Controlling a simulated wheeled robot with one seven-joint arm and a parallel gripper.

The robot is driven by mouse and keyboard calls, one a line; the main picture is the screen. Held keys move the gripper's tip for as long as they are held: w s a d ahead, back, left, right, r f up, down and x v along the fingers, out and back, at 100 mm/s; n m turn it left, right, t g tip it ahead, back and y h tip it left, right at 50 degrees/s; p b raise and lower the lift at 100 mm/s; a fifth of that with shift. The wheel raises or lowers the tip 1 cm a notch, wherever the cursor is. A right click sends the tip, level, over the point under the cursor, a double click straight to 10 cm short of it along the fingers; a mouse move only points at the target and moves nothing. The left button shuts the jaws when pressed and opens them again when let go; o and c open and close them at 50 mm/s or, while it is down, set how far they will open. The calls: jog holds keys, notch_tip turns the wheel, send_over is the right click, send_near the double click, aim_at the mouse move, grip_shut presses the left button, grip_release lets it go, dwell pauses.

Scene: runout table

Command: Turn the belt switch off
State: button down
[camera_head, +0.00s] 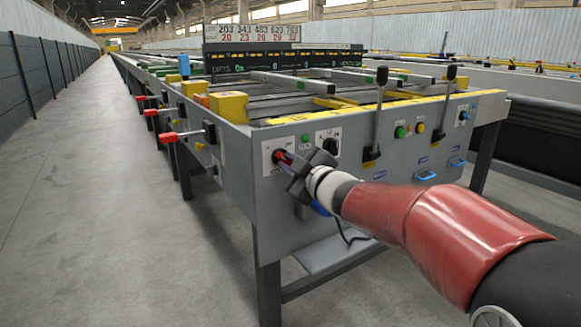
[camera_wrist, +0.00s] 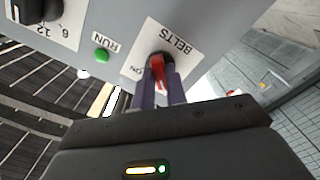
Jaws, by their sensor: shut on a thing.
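The belt switch (camera_wrist: 158,72) is a red handle on a dark round base, on a white plate lettered BELTS and ON in the wrist view. In the head view the switch (camera_head: 283,156) shows at the left of the grey front panel, partly behind my gripper. My gripper (camera_wrist: 165,82) has its two fingers on either side of the red handle and is shut on it. In the head view my gripper (camera_head: 287,162) reaches the panel from the right. The OFF lettering cannot be made out.
A green RUN lamp (camera_wrist: 102,55) and a black rotary knob (camera_wrist: 38,8) sit beside the switch plate. Black levers (camera_head: 378,115) stand farther right on the panel. Red-handled levers (camera_head: 168,137) stick out from the left side. The aisle floor (camera_head: 90,210) is clear.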

dwell(0.3)
jog(key=c, duration=1.4)
grip_release()
jog(key=shift+c, duration=0.2)
jog(key=p+v, duration=0.1)
jog(key=v, duration=0.6)
jog(key=shift+s+d, duration=0.25)
jog(key=shift+s, duration=0.1)
